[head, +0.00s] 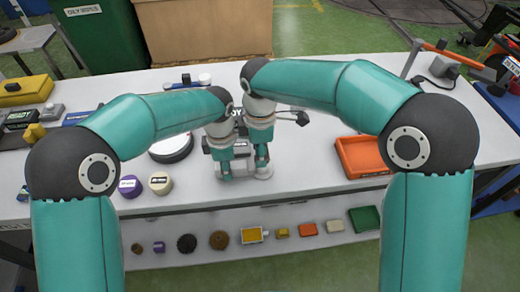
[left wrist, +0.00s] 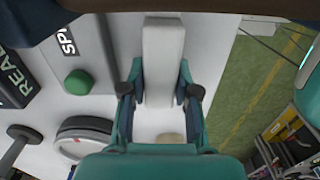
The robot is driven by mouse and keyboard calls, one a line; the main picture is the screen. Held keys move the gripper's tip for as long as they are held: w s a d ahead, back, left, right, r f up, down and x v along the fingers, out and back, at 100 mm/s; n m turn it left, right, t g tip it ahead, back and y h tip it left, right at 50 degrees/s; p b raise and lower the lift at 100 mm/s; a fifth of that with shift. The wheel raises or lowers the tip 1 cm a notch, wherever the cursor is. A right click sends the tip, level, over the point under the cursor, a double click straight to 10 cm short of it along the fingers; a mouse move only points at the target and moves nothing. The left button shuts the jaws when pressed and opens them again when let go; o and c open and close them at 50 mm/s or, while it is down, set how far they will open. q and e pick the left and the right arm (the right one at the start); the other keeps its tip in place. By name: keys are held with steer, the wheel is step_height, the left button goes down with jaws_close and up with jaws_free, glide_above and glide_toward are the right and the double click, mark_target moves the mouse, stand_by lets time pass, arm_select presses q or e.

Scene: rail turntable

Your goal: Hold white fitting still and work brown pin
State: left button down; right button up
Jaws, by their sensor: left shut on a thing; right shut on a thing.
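My left gripper (head: 226,172) is low over the front middle of the white table in the head view. In the left wrist view its fingers (left wrist: 160,95) stand on either side of the white fitting (left wrist: 163,62), a long pale block, and are shut on it. In the head view the fitting is mostly hidden by the grippers. My right gripper (head: 262,165) is close beside the left one, to its right, pointing down and shut. What it grips is hidden by its fingers. I cannot make out the brown pin in either view.
An orange tray (head: 362,157) stands to the right on the table (head: 310,170). A round black-and-white thing (head: 171,147), a purple cap (head: 130,186) and a beige cap (head: 160,183) are to the left. A lower shelf (head: 200,257) holds several small parts. A green knob (left wrist: 78,84) is near my left gripper.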

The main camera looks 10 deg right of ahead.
jaws_close()
steer(key=shift+r, duration=0.1)
steer(key=shift+r, duration=0.7)
stand_by(0.4)
